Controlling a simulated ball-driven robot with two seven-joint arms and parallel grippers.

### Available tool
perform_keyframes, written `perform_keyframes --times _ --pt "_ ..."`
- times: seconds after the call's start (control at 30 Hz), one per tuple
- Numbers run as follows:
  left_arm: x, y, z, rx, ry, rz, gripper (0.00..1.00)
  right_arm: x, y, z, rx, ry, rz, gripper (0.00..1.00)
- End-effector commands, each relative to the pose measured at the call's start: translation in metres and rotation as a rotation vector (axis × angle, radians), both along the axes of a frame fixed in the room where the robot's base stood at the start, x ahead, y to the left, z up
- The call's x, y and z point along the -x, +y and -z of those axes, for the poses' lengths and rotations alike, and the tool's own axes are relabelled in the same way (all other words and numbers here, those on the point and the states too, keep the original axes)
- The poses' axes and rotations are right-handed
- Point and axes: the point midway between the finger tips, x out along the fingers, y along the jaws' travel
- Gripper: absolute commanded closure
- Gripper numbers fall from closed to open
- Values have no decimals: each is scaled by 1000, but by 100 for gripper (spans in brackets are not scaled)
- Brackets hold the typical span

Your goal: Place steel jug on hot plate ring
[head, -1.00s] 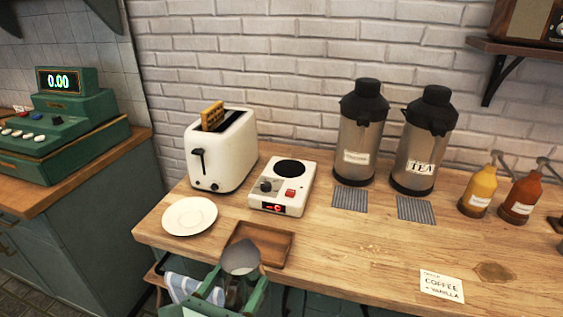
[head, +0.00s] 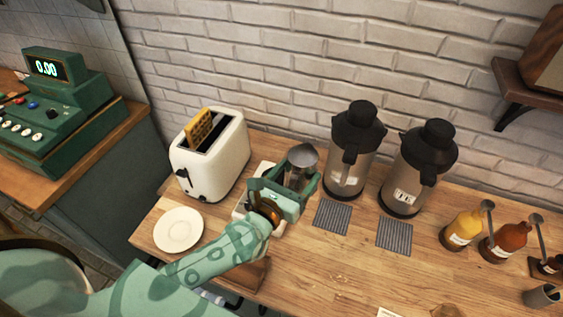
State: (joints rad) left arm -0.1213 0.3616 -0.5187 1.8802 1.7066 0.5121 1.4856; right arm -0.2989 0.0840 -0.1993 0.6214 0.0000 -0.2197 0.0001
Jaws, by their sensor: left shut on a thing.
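The steel jug (head: 300,172) is held upright in my left gripper (head: 293,187), whose green fingers are shut on it. The jug is at the hot plate's place, between the toaster and the left flask. The white hot plate (head: 240,207) shows only at its left and front edges; its ring is hidden behind my gripper and the jug. I cannot tell whether the jug touches the ring or hangs just above it. My right gripper is not in view.
A white toaster (head: 222,165) with toast stands left of the hot plate. A white plate (head: 178,230) lies in front of it. Two flasks (head: 352,160) stand to the right, with grey drip mats (head: 394,236) before them. Syrup bottles (head: 463,231) stand at the far right.

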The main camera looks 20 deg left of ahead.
Motion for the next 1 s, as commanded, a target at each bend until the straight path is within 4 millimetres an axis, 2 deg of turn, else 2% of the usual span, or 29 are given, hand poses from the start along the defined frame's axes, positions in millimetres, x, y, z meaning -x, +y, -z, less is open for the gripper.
perform_keyframes --times 0.37,0.5,0.6,0.8,1.0 --pt "-53 66 42 -8 -3 -3 64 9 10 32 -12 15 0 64" --pt "-67 84 72 -5 0 -2 64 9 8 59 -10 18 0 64" --pt "-74 93 84 -4 0 -2 64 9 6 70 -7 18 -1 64" --pt "-82 102 93 -4 -2 -1 64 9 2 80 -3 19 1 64" --pt "-85 107 125 -2 1 -1 64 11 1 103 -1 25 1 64"
